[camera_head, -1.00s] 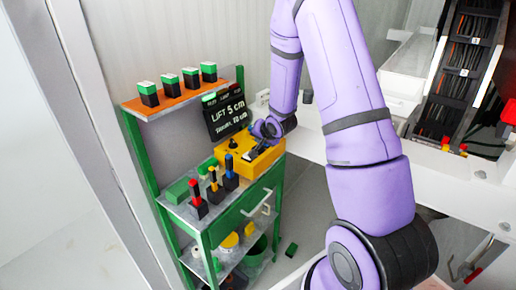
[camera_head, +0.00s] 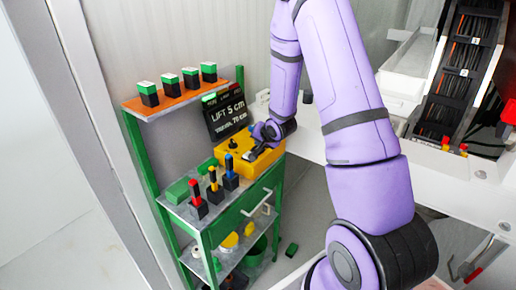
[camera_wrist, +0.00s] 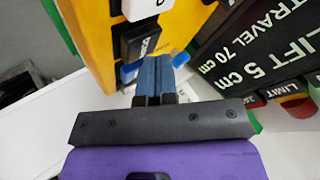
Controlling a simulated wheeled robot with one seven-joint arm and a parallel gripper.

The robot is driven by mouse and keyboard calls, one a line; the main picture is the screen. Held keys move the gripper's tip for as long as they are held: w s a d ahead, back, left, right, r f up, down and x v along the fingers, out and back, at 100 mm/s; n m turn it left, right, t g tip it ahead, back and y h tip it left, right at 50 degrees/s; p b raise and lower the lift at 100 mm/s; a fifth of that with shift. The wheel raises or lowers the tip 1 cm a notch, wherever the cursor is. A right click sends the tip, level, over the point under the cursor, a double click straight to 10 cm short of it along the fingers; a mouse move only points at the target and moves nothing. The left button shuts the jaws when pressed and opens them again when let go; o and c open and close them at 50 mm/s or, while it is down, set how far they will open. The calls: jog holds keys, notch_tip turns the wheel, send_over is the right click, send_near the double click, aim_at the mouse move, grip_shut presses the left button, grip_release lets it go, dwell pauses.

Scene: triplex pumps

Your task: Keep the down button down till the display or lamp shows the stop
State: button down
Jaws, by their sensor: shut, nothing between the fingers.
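The yellow control box (camera_head: 234,150) stands on the green cart, and it fills the upper left of the wrist view (camera_wrist: 88,40). A black button (camera_wrist: 140,40) with a white label too blurred to read is on its face. A white cap (camera_wrist: 140,8) is beyond it. My gripper (camera_wrist: 155,74) is shut and empty, with its blue fingertips at the near edge of the black button; I cannot tell whether they press it. The black display (camera_head: 228,112) reads LIFT 5 cm and TRAVEL 70 cm. A LIMIT label (camera_wrist: 292,100) shows on its edge in the wrist view.
Red, yellow and blue-topped switches (camera_head: 214,184) stand on the cart's front left. Several green-and-white blocks (camera_head: 189,77) sit on the orange shelf above. A white counter (camera_head: 310,142) lies right of the box.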

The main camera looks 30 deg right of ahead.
jog(key=shift+f, duration=0.4)
dwell(0.4)
jog(key=shift+r, duration=0.15)
dwell(3.6)
jog(key=shift+r, duration=0.75)
jog(key=shift+r, duration=2.55)
